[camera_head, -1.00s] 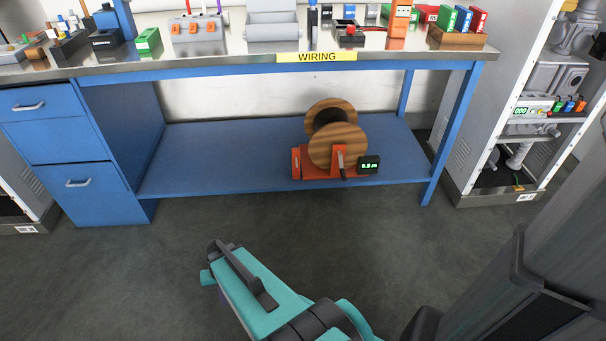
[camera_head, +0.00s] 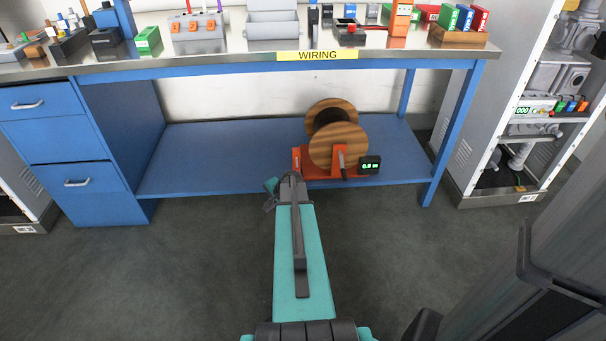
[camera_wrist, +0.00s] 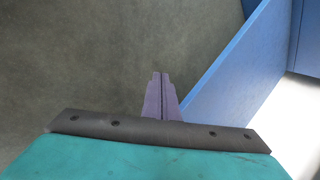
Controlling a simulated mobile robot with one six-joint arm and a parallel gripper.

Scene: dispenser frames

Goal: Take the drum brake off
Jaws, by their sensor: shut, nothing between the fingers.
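The wooden drum (camera_head: 337,145) sits on an orange stand (camera_head: 318,174) on the lower shelf of the bench. A dark lever with a grey upper part (camera_head: 342,165) stands at the front of the stand, in front of the drum's near disc; it looks upright. My gripper shows in the wrist view (camera_wrist: 161,76) as two purple fingers pressed together with nothing between them. In the head view my teal arm reaches toward the shelf; its end overlaps the stand's lower left in the picture, and the fingers are hidden there. The drum is not in the wrist view.
A small display (camera_head: 369,165) with green digits is right of the drum. The blue shelf (camera_head: 220,160) is bare to the left. The bench top (camera_head: 225,57) above carries many items. A blue leg (camera_head: 449,140) stands at right; a grey cabinet (camera_head: 470,120) is beyond.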

